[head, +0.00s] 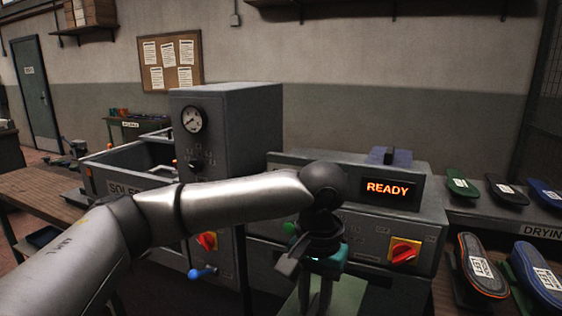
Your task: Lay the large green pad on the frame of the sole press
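My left arm reaches in from the left across the machine. The sole press (228,128) is a grey machine with a round gauge. An open-topped grey frame (100,172) at its left carries a sign starting "SOLE", partly hidden by my arm. My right gripper is not in view.
A grey console (432,212) with a lit READY display (388,188) and a red-yellow switch (404,252) stands right of the press. Several shoe soles lie on the drying rack (535,231) at the right. A wooden table (38,186) stands at the left.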

